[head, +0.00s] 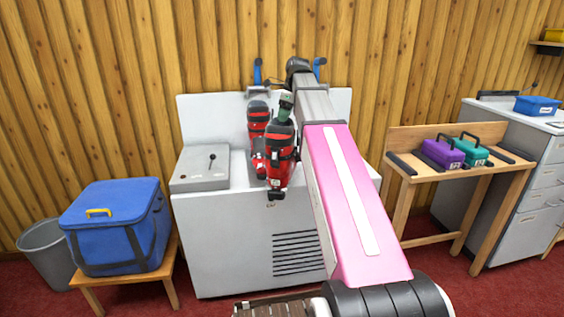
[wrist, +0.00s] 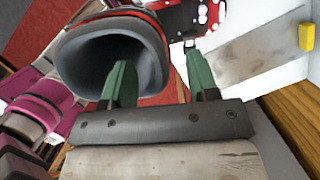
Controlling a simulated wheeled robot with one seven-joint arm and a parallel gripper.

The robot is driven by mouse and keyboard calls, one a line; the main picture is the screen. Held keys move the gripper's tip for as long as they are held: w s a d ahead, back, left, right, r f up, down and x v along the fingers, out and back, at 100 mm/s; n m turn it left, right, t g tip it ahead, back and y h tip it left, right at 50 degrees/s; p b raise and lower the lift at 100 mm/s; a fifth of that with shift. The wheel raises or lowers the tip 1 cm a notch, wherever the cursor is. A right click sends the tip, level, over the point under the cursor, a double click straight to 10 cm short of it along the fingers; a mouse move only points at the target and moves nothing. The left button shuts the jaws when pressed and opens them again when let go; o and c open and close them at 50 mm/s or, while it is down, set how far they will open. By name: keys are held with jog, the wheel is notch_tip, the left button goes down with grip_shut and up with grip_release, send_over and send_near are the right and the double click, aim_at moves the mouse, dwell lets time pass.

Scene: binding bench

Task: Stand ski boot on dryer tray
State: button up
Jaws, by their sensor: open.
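A red and black ski boot (head: 279,160) is at the front edge of the white cabinet, its lower end overlapping the cabinet's front face. Its grey-lined opening (wrist: 100,60) fills the upper left of the wrist view. My gripper (head: 286,104) is at the top of this boot. In the wrist view my gripper (wrist: 160,85) has its green fingers apart, one over the opening and one beside the cuff; contact is unclear. A second red boot (head: 257,116) stands behind and left, partly hidden. I cannot tell for certain which surface is the dryer tray.
The white cabinet (head: 225,235) carries a grey lever box (head: 199,172) on its left. Blue clamps (head: 258,73) stand at its back. A blue cooler (head: 115,225) is at left. A wooden bench (head: 408,175) with purple (head: 442,153) and teal (head: 472,150) cases is at right.

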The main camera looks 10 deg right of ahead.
aim_at(282, 125)
jog(key=x, duration=0.5)
jog(key=shift+s+d, duration=0.1)
jog(key=shift+d, duration=0.1)
jog(key=shift+c, duration=0.3)
grip_shut()
jog(key=shift+d, duration=0.1)
dwell(0.8)
